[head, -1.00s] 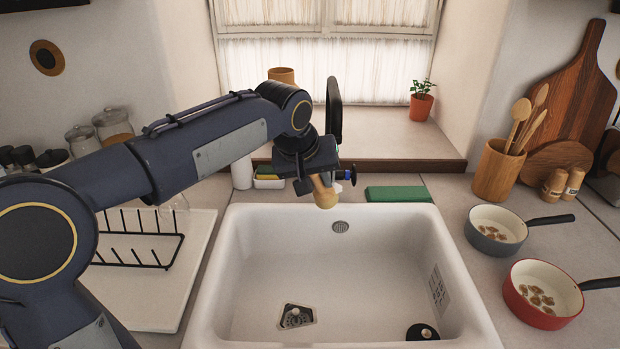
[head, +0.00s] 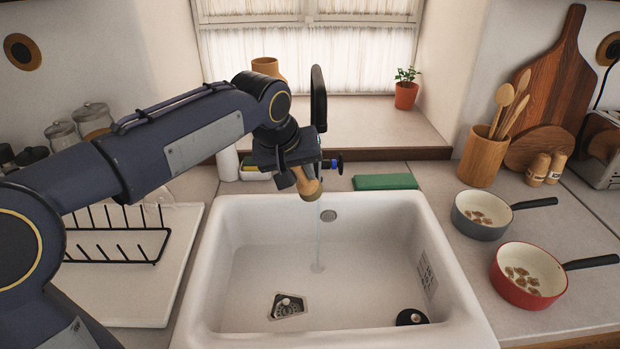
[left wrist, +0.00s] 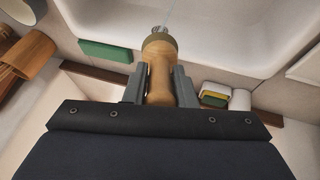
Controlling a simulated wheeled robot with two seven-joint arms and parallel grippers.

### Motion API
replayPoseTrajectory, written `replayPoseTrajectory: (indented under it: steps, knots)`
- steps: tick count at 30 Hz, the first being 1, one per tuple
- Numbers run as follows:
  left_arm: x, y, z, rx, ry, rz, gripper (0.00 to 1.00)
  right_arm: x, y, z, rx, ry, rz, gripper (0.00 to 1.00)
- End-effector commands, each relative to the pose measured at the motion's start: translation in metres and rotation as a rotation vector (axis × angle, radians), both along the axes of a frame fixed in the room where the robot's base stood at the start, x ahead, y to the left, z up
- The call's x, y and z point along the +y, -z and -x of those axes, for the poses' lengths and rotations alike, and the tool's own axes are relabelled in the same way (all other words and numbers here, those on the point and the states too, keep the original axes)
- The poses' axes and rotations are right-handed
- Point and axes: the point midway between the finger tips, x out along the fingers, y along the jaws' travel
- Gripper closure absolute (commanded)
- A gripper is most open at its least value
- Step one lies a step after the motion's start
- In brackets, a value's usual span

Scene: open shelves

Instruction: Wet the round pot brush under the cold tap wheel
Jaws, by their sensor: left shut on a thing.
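The round pot brush (head: 310,191) has a pale wooden handle and a darker round head, and hangs head down over the back of the sink. My left gripper (head: 303,176) is shut on its handle. The left wrist view shows the brush handle (left wrist: 160,75) between the two fingers. A thin water stream (head: 318,235) falls below the brush into the white sink (head: 250,255). In the left wrist view the stream meets the brush head (left wrist: 160,38). The blue cold tap wheel (head: 339,163) is just right of the gripper. The black tap (head: 319,95) is partly hidden.
A green cloth or pad (head: 385,182) lies behind the sink. A grey pan (head: 480,230) and a red pan (head: 522,288) stand on the right counter. A dish rack (head: 120,245) is on the left. A black stopper (head: 411,317) lies in the otherwise open sink.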

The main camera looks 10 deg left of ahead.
Motion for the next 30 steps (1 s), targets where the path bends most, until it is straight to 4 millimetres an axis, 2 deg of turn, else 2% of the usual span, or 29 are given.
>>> replayPoseTrajectory:
  steps: [21,30]
  knots:
    - [0.016,0.001,0.054,-0.001,0.001,-0.001,0.99,0.000,0.021,0.000,0.000,0.000,0.000,0.64]
    - [0.018,0.000,0.059,0.000,0.001,0.000,0.99,0.000,0.021,0.000,0.000,0.000,0.000,0.64]
